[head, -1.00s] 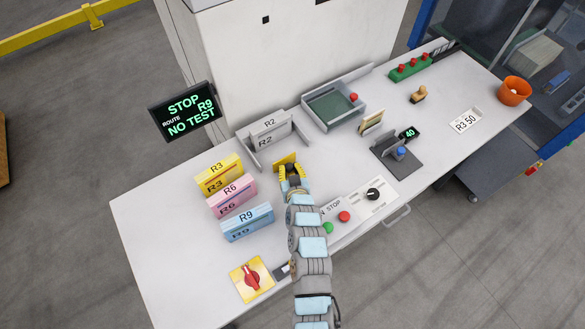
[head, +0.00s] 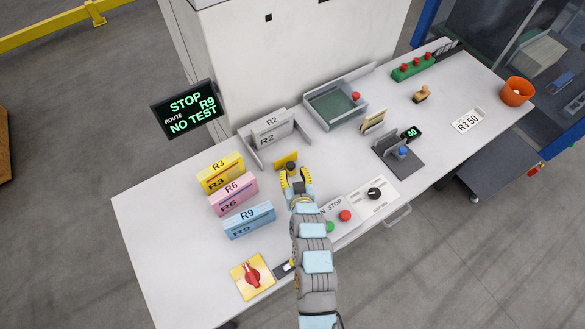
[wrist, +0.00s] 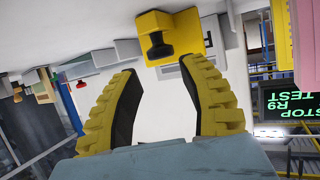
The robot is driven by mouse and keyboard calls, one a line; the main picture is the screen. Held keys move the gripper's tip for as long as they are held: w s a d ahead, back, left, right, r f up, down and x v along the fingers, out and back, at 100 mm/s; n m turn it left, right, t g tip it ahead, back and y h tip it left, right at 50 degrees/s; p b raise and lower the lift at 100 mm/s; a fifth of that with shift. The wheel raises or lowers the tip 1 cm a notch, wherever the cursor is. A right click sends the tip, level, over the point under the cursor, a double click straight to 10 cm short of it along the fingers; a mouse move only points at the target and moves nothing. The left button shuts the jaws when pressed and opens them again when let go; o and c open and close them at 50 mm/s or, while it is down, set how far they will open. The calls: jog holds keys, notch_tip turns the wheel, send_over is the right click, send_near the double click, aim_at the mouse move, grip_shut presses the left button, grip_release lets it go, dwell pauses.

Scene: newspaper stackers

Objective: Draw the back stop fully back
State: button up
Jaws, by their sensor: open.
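What I take to be the back stop is a yellow plate (head: 281,161) with a dark knob on it, standing in front of the grey R2 holder (head: 252,155). In the wrist view it shows as a yellow block (wrist: 188,40) with a black knob facing me, beyond my fingertips. My gripper (head: 298,178) is on the near side of the knob. Its two yellow fingers (wrist: 164,68) are spread, with nothing between them. The knob is apart from the fingers. How far the plate sits along its travel cannot be told.
Yellow R3, pink R6 and blue R9 blocks (head: 249,219) stand to the left. A white control panel (head: 375,187) with buttons and a dial lies to the right. A grey tray (head: 335,105) is farther back. A screen (head: 187,110) stands at the machine. Bare white table lies between.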

jog(key=v, duration=0.7)
jog(key=shift+s+r, duration=0.15)
jog(key=shift+s, duration=0.15)
jog(key=shift+d, duration=0.1)
dwell(0.3)
